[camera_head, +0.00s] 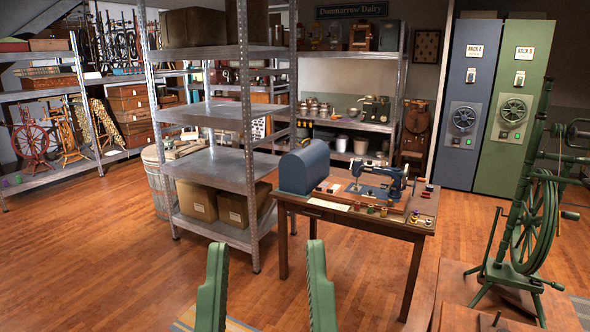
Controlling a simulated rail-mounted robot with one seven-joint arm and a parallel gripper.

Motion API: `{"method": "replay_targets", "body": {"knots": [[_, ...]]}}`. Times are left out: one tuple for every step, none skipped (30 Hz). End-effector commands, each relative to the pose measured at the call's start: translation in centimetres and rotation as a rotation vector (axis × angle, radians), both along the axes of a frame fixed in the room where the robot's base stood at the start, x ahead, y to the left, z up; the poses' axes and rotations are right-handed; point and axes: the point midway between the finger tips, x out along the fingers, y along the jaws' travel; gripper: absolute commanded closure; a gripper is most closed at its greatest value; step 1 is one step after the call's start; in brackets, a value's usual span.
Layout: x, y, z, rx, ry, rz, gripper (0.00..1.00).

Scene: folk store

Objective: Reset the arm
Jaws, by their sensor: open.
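My gripper (267,290) shows at the bottom of the head view as two green fingers standing apart. It is open, and nothing shows between the fingers. The rest of my arm is out of view below the frame. The fingers appear in front of the wooden floor, just short of a wooden table (408,228) in the picture. I cannot tell the exact distance to the table.
The table bears a blue sewing machine (378,184) and a blue domed cover (304,167). A metal shelf (221,161) stands behind left. A green spinning wheel (535,225) stands at right. Rack cabinets (466,105) line the back. Floor (100,265) at left is clear.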

Motion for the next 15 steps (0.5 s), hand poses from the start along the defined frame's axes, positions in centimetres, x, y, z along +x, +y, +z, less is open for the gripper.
{"method": "replay_targets", "body": {"knots": [[0.5, -0.7, 6.4, 0.006, 0.012, -0.009, 0.53], [0.5, -0.7, 7.9, 0.007, 0.013, -0.008, 0.53], [0.5, -0.7, 10.0, 0.008, 0.014, -0.006, 0.53], [0.5, -0.7, 11.6, 0.009, 0.015, -0.006, 0.53], [0.6, -0.7, 13.1, 0.009, 0.016, -0.004, 0.53], [0.6, -0.7, 15.2, 0.01, 0.017, -0.004, 0.53], [0.6, -0.7, 16.7, 0.011, 0.018, -0.002, 0.53], [0.6, -0.7, 18.2, 0.012, 0.018, -0.001, 0.53], [0.6, -0.7, 20.3, 0.012, 0.019, 0.0, 0.53], [0.7, -0.6, 21.8, 0.013, 0.019, 0.001, 0.53], [0.7, -0.6, 23.3, 0.013, 0.02, 0.002, 0.53], [0.7, -0.6, 25.4, 0.013, 0.02, 0.003, 0.53], [0.7, -0.6, 26.9, 0.014, 0.02, 0.004, 0.53], [0.7, -0.6, 28.4, 0.014, 0.021, 0.005, 0.53], [0.7, -0.6, 30.2, 0.015, 0.021, 0.007, 0.53]]}}
